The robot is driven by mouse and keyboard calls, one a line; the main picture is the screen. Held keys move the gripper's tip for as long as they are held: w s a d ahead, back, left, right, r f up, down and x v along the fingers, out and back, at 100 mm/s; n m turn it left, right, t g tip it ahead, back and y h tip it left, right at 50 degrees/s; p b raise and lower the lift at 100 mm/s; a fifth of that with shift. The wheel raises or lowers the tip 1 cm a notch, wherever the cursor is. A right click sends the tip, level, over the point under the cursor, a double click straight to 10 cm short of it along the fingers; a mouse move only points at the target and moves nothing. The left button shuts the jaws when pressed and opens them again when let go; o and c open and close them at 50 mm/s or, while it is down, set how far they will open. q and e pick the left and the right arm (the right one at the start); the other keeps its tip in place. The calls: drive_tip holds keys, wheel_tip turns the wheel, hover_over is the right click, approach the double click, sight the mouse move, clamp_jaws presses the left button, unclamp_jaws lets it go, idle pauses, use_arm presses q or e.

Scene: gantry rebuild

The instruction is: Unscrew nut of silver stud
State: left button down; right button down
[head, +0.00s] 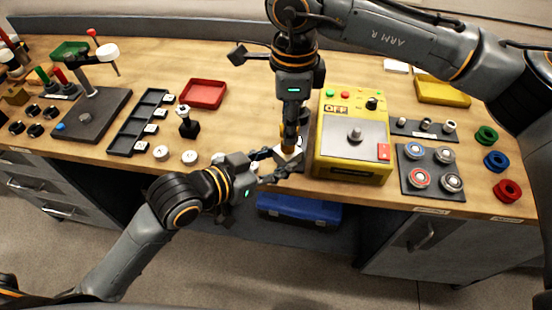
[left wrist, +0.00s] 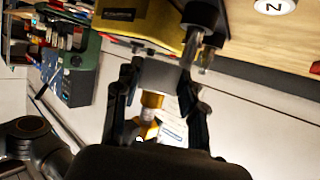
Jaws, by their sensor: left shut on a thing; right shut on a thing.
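A pale grey, block-like part, taken as the silver stud (head: 291,150), is near the table's front edge, left of the yellow box. My left gripper (head: 279,163) is shut on it from the left; in the left wrist view the grey body (left wrist: 160,75) sits between both fingers. My right gripper (head: 290,132) points straight down just above it, shut on a gold piece, likely the nut (head: 289,147). In the left wrist view, gold and silver parts (left wrist: 151,100) sit in line with the grey body. The fingers hide the thread and how far the nut sits on it.
The yellow box (head: 350,171) with a knob stands close on the right. Left are a dark slotted tray (head: 124,138), a red tray (head: 203,92) and a black-and-white piece (head: 187,121). A dark plate with round parts (head: 414,188) and coloured rings (head: 497,161) lie right.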

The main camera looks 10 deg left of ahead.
drive_tip(key=n, duration=0.4)
drive_tip(key=shift+n, duration=0.3)
drive_tip(key=n, duration=0.3)
drive_tip(key=shift+n, duration=0.3)
drive_tip(key=shift+r, duration=0.4)
drive_tip(key=shift+r, duration=1.05)
drive_tip(key=shift+r, duration=0.1)
drive_tip(key=shift+r, duration=2)
